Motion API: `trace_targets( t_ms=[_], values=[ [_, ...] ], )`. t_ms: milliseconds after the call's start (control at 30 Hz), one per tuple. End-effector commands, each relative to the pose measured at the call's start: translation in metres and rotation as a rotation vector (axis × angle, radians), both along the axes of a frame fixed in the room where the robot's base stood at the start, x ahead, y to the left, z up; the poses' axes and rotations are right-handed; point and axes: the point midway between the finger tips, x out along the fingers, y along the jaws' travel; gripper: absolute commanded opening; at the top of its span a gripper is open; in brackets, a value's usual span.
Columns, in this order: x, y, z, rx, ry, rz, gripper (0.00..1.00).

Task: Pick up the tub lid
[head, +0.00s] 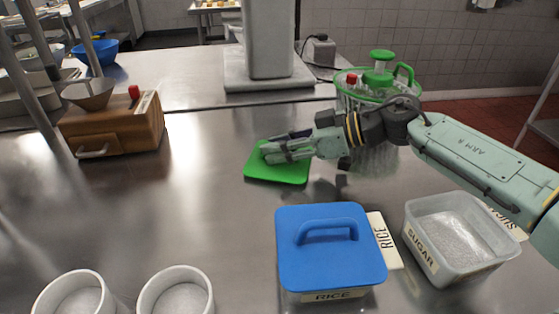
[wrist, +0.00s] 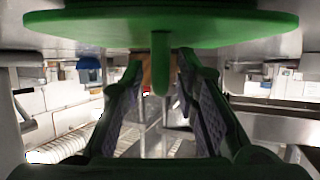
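A green, roughly square lid (head: 278,172) lies on the steel counter in the middle of the head view. In the wrist view, which appears upside down, the lid (wrist: 80,28) spans the top, with a narrow upright green handle (wrist: 160,85). My gripper (head: 272,149) reaches in from the right, low over the lid and level with the counter. In the wrist view, my fingers (wrist: 160,62) are apart, one on each side of the handle, with gaps showing. The head view hides the handle behind the fingers.
A RICE tub with a blue lid (head: 330,245) and an open SUGAR tub (head: 455,235) stand in front. A green-topped spinner (head: 378,85) stands behind my wrist. A wooden box (head: 112,125) is at left, two white cups (head: 180,280) at front left. The counter left of the lid is clear.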

Motion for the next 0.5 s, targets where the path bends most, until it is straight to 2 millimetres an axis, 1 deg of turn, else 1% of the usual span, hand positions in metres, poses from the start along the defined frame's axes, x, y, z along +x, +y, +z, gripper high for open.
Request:
trace_targets(
  t_ms=[33,367,500],
  values=[
    [0.0001,-0.0002,0.0,0.0,0.0,0.0,0.23],
    [0.0,-0.0003,-0.0002,0.0,0.0,0.0,0.01],
    [-0.0001,-0.0004,-0.0002,0.0,0.0,0.0,0.0]
  ],
)
